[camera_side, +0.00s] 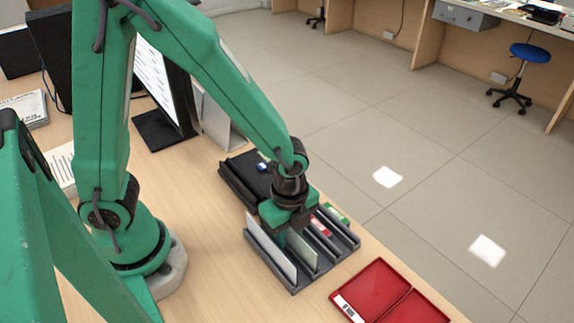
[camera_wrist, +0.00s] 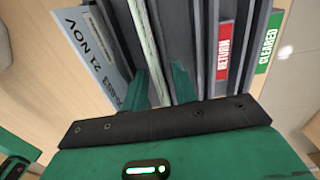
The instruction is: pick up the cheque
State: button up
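A pale green slip, which looks like the cheque (camera_side: 302,251), stands upright in a slot of a dark grey sorting rack (camera_side: 294,289). In the wrist view the cheque (camera_wrist: 147,40) shows as a thin edge running between my fingers. My gripper (camera_wrist: 161,74) is open, pointing down over the rack, with one green finger on each side of the cheque. The cheque lies closer to the left finger; whether it touches is unclear. In the side view my gripper (camera_side: 290,222) hides the cheque's upper part.
A white card marked 21 NOV (camera_wrist: 92,55) stands in the slot to the left. RETURN (camera_wrist: 224,52) and CLEARED (camera_wrist: 268,42) tabs mark slots to the right. A black tray (camera_side: 240,185) adjoins the rack behind; a red tray (camera_side: 385,295) lies in front, near the counter edge.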

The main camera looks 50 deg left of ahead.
jog(key=shift+c, duration=0.5)
grip_shut()
jog(key=shift+r, duration=0.1)
jog(key=shift+r, duration=4.95)
jog(key=w+a, duration=0.1)
jog(key=a, duration=2)
jog(key=shift+a+f, duration=0.3)
